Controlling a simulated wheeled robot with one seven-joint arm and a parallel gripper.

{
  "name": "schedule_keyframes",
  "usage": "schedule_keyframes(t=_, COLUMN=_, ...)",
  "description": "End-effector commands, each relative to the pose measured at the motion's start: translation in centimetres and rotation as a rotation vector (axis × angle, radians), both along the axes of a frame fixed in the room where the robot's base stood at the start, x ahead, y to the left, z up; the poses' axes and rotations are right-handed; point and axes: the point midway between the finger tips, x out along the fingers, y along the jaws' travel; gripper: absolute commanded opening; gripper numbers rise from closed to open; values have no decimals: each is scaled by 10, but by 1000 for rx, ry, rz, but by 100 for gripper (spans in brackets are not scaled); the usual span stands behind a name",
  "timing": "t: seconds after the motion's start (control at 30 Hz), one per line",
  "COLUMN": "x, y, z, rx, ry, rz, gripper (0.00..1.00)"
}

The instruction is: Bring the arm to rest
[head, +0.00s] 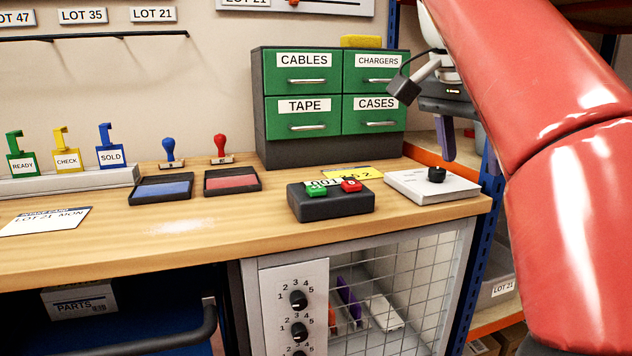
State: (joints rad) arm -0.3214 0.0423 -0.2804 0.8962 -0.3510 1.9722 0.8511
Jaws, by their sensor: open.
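My gripper (458,142) hangs at the upper right, pointing down, above the right end of the wooden workbench (240,228). Its jaws are open, and I see nothing held between them. One dark finger shows clearly; the other is partly hidden by my red arm, which fills the right side of the view. A white box with a black knob (432,186) is on the bench below and slightly left of the gripper, apart from it.
A green drawer cabinet (334,108) stands left of the gripper. A dark box with green and red buttons (331,206) sits in front of it. Stamps, ink pads (233,181) and tags are farther left. A wire cage (410,262) is under the bench; a blue shelf post (481,230) rises at right.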

Motion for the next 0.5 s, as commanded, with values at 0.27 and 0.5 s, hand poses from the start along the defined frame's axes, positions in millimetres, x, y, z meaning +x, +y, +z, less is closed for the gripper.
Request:
schedule_keyframes(t=0.27, x=-4, y=-6, z=-16, rx=11, ry=9, rz=97, gripper=52)
schedule_keyframes(t=0.5, x=-11, y=-9, z=-42, rx=22, ry=13, rz=229, gripper=52)
